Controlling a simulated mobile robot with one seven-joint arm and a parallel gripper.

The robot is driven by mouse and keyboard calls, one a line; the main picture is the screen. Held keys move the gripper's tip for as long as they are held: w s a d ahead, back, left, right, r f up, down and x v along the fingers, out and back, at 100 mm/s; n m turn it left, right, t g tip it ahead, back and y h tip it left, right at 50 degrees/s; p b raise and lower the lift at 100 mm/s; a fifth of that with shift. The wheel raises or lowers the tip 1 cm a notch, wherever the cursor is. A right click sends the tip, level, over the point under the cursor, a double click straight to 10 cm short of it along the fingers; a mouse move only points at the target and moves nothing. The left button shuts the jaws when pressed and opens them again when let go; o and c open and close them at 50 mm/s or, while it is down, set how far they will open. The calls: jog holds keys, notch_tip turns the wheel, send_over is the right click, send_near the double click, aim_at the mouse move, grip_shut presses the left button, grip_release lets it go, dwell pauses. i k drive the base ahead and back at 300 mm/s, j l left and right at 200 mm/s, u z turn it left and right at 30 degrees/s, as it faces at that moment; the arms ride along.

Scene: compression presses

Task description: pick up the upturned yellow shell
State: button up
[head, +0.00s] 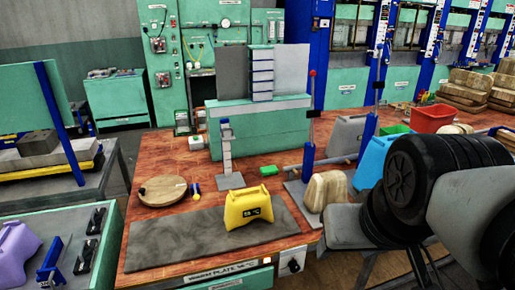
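A yellow shell (248,209) with a dark marking on its front stands on the right part of a flat grey plate (175,242) at the front of the wooden bench. Its base touches the plate, and its narrower end points up. My gripper is not seen; only large black and grey parts of my arm show at the right, apart from the shell. Nothing is seen touching the shell except the plate.
A beige block (325,190) and blue bin (374,160) stand right. A purple shell (14,250) lies left. The plate's left part is clear.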

aim_at(242, 206)
jog(key=i+u, duration=0.5)
jog(key=i+l+u, duration=0.2)
jog(key=u, duration=0.3)
